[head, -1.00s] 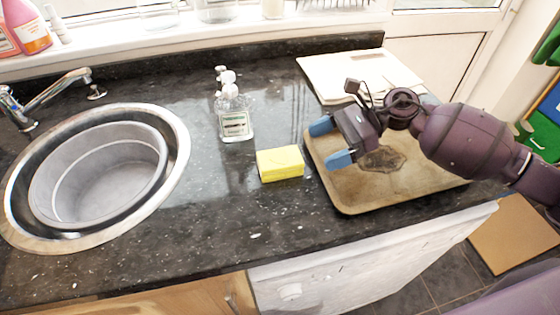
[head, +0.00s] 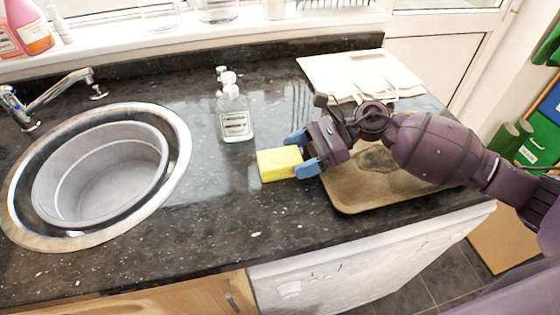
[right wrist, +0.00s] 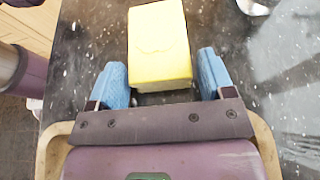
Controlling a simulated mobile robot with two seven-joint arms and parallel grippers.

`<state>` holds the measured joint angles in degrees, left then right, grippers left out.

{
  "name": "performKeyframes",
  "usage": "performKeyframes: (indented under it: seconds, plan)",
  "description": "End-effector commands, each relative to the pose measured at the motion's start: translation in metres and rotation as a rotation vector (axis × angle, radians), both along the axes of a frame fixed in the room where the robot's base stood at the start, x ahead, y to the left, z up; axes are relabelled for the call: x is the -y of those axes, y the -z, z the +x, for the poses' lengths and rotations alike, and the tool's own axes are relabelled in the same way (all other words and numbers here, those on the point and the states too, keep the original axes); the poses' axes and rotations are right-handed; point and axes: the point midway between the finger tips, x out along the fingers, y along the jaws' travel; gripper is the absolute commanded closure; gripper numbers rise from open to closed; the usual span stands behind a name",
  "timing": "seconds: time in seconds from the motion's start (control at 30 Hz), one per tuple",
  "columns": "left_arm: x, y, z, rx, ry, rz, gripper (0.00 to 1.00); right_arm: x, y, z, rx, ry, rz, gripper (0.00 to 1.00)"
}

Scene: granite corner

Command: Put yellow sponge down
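The yellow sponge (head: 279,163) lies flat on the dark granite counter, left of the brown tray. My right gripper (head: 299,154) is open at the sponge's right end, its blue fingers pointing left. In the right wrist view the sponge (right wrist: 159,45) lies just ahead of and between the open fingers (right wrist: 168,78), with a gap on each side. It is not gripped. My left gripper is not in view.
A clear pump bottle (head: 235,115) stands behind the sponge. The brown tray (head: 350,205) lies under my right arm, with pale boards (head: 345,70) behind it. A round sink (head: 100,175) is at the left. The counter in front of the sponge is clear.

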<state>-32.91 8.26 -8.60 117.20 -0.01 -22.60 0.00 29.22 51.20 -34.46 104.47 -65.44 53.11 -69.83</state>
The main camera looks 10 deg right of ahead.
Motion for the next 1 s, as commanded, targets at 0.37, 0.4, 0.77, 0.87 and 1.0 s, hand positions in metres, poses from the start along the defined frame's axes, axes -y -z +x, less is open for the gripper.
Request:
performKeyframes:
  seconds: [0.37, 0.4, 0.77, 0.87, 1.0]
  plan:
    - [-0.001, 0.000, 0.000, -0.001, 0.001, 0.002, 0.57, 0.000, 0.000, 0.000, 0.000, 0.000, 0.000, 0.65]
    - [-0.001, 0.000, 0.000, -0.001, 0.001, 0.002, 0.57, 0.000, 0.000, 0.000, 0.000, 0.000, 0.000, 0.65]
    - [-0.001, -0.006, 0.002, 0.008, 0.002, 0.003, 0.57, 0.000, -0.039, 0.000, 0.007, -0.002, -0.001, 0.65]
    - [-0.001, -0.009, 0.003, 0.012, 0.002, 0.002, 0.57, 0.001, -0.064, 0.000, 0.009, -0.002, -0.002, 0.65]
    - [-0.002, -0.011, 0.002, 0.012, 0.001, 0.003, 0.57, 0.000, -0.101, 0.000, 0.008, -0.001, -0.001, 0.65]
